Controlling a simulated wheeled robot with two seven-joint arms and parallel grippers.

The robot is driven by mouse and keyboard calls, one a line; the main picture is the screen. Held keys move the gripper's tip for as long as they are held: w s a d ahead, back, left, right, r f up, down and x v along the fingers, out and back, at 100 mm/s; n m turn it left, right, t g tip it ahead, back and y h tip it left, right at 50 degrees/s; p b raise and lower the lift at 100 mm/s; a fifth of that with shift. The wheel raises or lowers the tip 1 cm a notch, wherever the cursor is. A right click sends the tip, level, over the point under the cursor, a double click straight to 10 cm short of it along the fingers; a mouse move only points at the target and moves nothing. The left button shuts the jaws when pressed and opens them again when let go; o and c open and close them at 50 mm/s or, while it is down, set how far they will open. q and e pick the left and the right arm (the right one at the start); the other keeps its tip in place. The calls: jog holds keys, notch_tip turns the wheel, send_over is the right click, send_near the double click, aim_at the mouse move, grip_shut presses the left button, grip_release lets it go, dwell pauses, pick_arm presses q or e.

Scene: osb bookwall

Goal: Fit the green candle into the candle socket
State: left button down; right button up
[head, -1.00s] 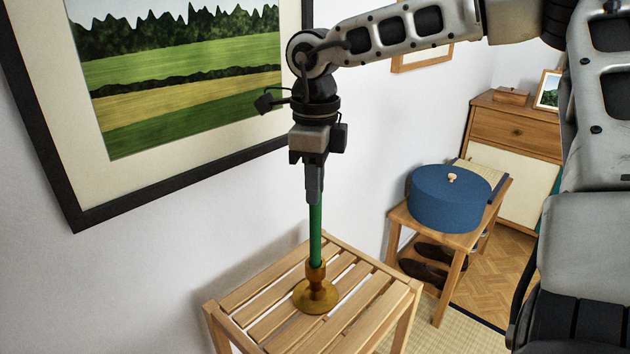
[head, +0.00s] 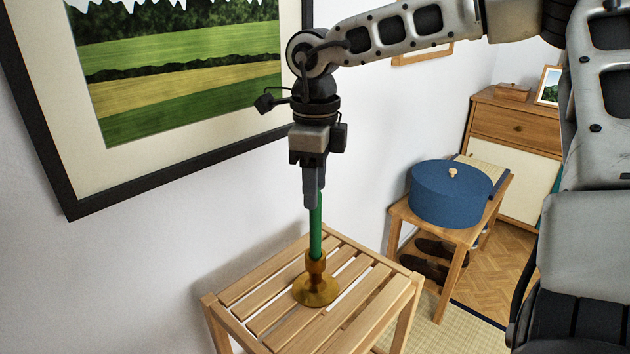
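The slim green candle (head: 316,232) stands upright, its lower end in the cup of the brass-coloured candle socket (head: 315,290). The socket's round base rests on a slatted wooden table. My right gripper (head: 314,198) points straight down around the candle's upper part. Its fingers look parted: the nearer finger sits lower and to the left, and green shows beside it. The candle's top is hidden by the fingers. How deep the lower end sits inside the cup is hidden. My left gripper is out of view.
The slatted table (head: 262,287) is otherwise bare. A framed landscape picture (head: 180,90) hangs on the wall close behind my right gripper. A blue round box (head: 450,195) stands on a wooden bench at the right, with dark shoes (head: 425,269) beneath. A wooden cabinet (head: 515,128) stands farther back.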

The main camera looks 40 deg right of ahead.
pick_arm(q)
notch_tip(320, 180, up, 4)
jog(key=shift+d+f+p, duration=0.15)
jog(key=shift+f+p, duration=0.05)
jog(key=shift+p, duration=0.65)
pick_arm(e)
notch_tip(320, 180, up, 16)
